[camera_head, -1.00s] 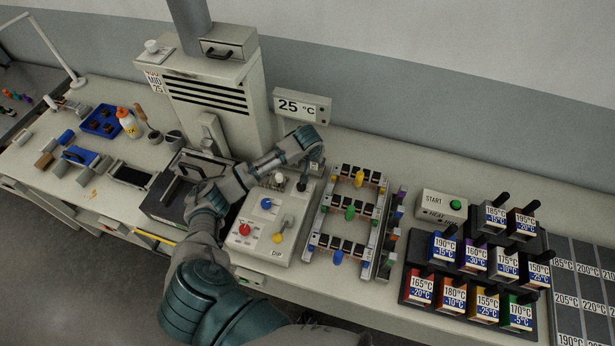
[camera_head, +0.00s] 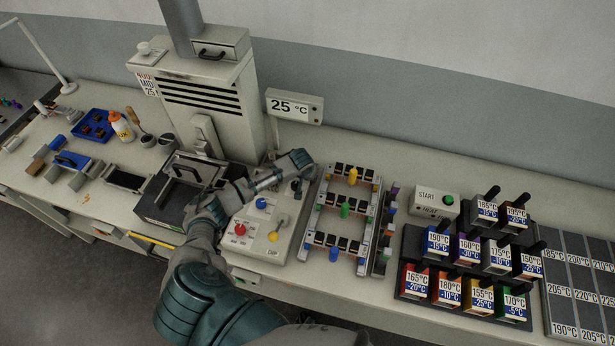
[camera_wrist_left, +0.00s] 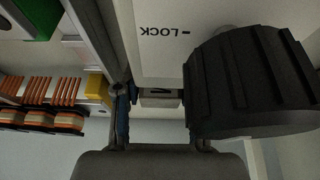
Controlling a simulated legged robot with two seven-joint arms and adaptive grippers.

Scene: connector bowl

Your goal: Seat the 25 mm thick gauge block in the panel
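The control panel (camera_head: 253,243) is a pale box on the bench with blue, red and yellow knobs. My left gripper (camera_head: 305,168) is at its back right corner, partly hidden by my wrist. In the left wrist view, the fingers of the gripper (camera_wrist_left: 160,118) stand apart on either side of a small grey piece with a dark mark (camera_wrist_left: 160,98). I cannot tell whether they grip it or whether it is the gauge block. A large black ridged part (camera_wrist_left: 250,82) covers much of the right finger, near the inverted LOCK lettering. My right gripper is out of view.
A rack (camera_head: 340,225) with yellow, green and blue pegs stands close to the panel's right. A grey cabinet (camera_head: 205,110) and temperature display (camera_head: 295,106) stand behind. Labelled blocks (camera_head: 470,265) fill stands at the right. A blue tray (camera_head: 93,126) is far left.

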